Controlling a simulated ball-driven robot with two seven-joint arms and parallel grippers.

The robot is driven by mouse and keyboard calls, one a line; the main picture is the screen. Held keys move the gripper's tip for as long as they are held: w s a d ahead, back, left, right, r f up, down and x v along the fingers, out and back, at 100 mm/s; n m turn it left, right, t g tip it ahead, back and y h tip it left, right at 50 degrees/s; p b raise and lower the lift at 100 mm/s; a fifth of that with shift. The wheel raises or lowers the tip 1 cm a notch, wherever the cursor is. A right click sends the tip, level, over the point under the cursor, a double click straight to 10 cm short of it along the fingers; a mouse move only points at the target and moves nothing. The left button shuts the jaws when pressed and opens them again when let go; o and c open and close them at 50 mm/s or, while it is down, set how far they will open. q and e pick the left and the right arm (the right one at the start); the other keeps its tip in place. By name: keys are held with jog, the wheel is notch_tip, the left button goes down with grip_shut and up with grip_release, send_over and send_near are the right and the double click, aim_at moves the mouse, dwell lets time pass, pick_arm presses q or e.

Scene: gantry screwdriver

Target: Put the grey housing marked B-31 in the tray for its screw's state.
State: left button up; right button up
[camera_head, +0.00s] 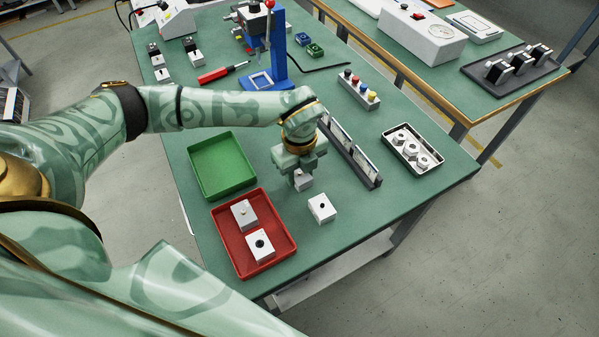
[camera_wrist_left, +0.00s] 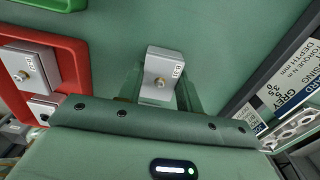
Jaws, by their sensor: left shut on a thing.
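My left gripper (camera_head: 302,172) is shut on a grey housing (camera_head: 304,183), right of the green tray. In the left wrist view the housing (camera_wrist_left: 157,68) sits between the fingers, with a small label that seems to read B31. A brass-coloured screw shows at its middle; I cannot tell for certain how far it stands out. I cannot tell whether the housing touches the table. The green tray (camera_head: 223,166) is empty. The red tray (camera_head: 222,243) holds a grey housing (camera_head: 243,214) with a brass screw and a pale housing (camera_head: 260,246) with a dark centre. My right gripper is not in view.
A pale housing (camera_head: 322,208) with a dark centre stands on the bench near the held one. A long card rack (camera_head: 352,155) is close on the right, then a white tray of metal parts (camera_head: 413,149). A red screwdriver (camera_head: 221,73) and a blue stand (camera_head: 278,45) are farther back.

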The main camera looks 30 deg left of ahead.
aim_at(300, 172)
pick_arm(q)
jog(key=shift+r+p, duration=2.4)
jog(key=shift+r, duration=0.65)
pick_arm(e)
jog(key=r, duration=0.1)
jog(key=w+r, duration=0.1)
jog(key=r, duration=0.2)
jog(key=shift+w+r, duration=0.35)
pick_arm(q)
jog(key=shift+w+f, duration=0.1)
jog(key=shift+f, duration=0.05)
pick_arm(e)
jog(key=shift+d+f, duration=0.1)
